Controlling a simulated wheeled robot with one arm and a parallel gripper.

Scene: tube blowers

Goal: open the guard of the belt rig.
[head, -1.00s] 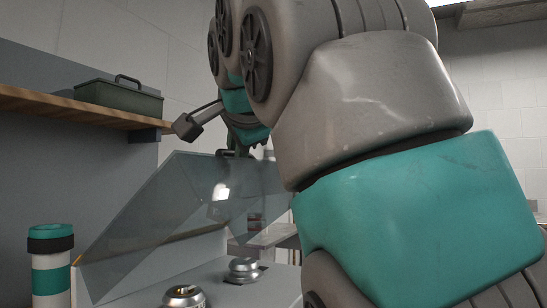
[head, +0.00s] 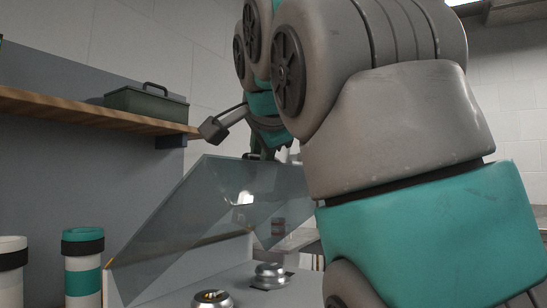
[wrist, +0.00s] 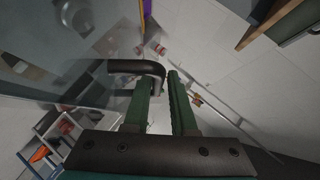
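The belt rig's guard (head: 192,215) is a clear panel in the head view. It stands tilted up at a slant over the rig's grey top (head: 235,290), its lower left edge down and its far edge raised. My gripper (head: 262,153) is at the raised edge, partly hidden behind my arm. In the wrist view my gripper (wrist: 162,90) has its two green fingers close together around the bent end of the guard's black handle (wrist: 135,67). The fingers look shut on it, though the contact is partly hidden. The guard's far side is hidden by my arm.
Metal round fittings (head: 270,273) sit on the rig's top under the guard. White and teal canisters (head: 83,265) stand at the left. A wooden shelf (head: 60,108) with a green toolbox (head: 146,103) runs along the wall behind, near my wrist.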

